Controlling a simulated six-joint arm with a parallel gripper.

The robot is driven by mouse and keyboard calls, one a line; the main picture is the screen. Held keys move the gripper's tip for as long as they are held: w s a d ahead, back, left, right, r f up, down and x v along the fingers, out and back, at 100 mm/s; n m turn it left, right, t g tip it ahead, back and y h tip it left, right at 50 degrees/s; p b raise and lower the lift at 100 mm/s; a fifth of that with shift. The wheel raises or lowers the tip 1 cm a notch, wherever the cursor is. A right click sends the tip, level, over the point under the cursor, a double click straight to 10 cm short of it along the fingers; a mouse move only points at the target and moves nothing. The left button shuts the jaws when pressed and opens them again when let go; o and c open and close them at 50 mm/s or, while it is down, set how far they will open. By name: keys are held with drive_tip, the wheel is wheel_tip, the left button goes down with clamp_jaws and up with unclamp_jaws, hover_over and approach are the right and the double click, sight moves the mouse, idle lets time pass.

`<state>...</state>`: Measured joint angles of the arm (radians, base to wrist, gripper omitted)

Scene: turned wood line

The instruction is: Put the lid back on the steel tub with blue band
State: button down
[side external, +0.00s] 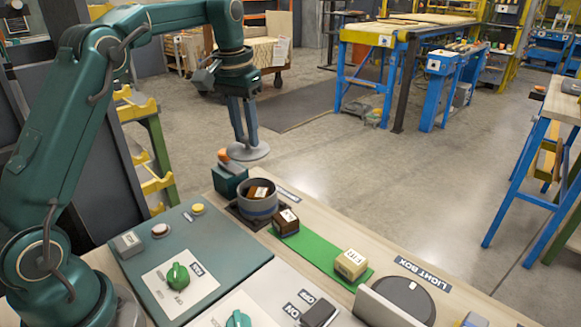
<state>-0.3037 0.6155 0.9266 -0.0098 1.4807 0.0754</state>
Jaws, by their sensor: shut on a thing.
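The steel tub with blue band (258,206) stands upright and uncovered on a dark square pad near the table's back edge. A brown block with a white label (259,191) shows inside it. My gripper (245,141) is shut on the round grey lid (250,152), which looks roughly level. In the picture the lid hangs above the tub and slightly to its left, with a clear gap between them. How far the lid is from being directly over the tub is hard to tell from this one view.
A dark brown block (286,222) and a tan block (351,263) sit on a green strip (319,251). A control panel (205,250) is at left.

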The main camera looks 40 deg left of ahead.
drive_tip(key=shift+w+d+f, duration=0.2)
drive_tip(key=shift+d+f, duration=0.55)
drive_tip(key=shift+f, duration=3.1)
drive_tip(key=shift+f, duration=0.15)
drive_tip(key=shift+c, duration=0.4)
unclamp_jaws()
drive_tip(key=shift+r, duration=3.5)
